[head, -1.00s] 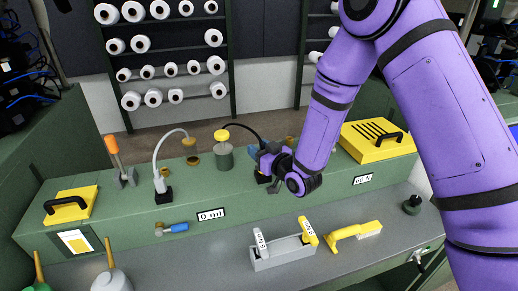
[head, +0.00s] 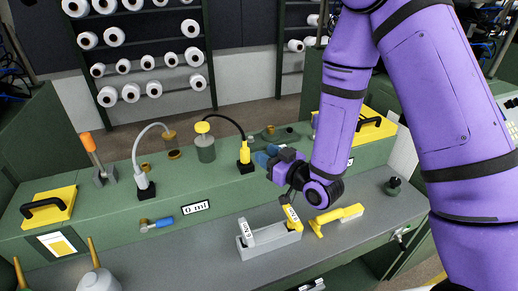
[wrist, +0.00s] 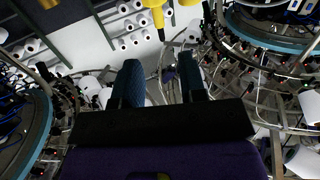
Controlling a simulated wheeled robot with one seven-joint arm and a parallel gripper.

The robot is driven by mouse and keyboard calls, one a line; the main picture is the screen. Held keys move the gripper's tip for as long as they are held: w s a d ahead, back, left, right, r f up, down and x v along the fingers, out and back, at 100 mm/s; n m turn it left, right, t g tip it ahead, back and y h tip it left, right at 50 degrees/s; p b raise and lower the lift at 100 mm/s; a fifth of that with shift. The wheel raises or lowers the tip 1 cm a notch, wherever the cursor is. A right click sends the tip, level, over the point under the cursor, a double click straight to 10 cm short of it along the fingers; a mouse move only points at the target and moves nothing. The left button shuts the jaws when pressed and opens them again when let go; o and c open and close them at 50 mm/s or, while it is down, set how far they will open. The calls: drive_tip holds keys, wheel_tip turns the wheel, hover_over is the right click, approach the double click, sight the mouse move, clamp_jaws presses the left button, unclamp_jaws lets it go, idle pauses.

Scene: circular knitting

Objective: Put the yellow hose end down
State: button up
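The yellow hose end (head: 245,152) stands upright in a small black holder (head: 246,167) on the green bench top. Its black hose (head: 228,122) arches left to a yellow-capped jar (head: 205,148). My gripper (head: 266,157) is just right of the hose end, with its blue fingertips apart from it. In the wrist view, the two dark blue fingers (wrist: 161,82) are spread with nothing held between them.
A white hose end (head: 144,182) stands in another black holder at left. A grey tray (head: 272,240) with labelled handles and a yellow tool (head: 336,216) lie on the lower grey shelf in front. An orange-handled tool (head: 95,157) stands at far left.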

drive_tip(key=shift+s+d, duration=0.2)
drive_tip(key=shift+s, duration=0.05)
drive_tip(key=s+d+r+m+g+h, duration=0.3)
drive_tip(key=d+r+h, duration=0.6)
drive_tip(key=d+r, duration=0.7)
drive_tip(key=s+d+r+m+g, duration=0.1)
drive_tip(key=s+d+r+g, duration=0.1)
drive_tip(key=s, duration=0.5)
drive_tip(key=s+d+r+m+g+h, duration=0.1)
drive_tip(key=s+d+r+m, duration=0.1)
drive_tip(key=s+r, duration=0.2)
drive_tip(key=s+d+r+m+g+h, duration=0.1)
drive_tip(key=s+d+r+g, duration=0.1)
drive_tip(key=s, duration=0.9)
drive_tip(key=shift+r+m+g, duration=0.3)
drive_tip(key=shift+r+m, duration=0.1)
drive_tip(key=shift+r, duration=0.3)
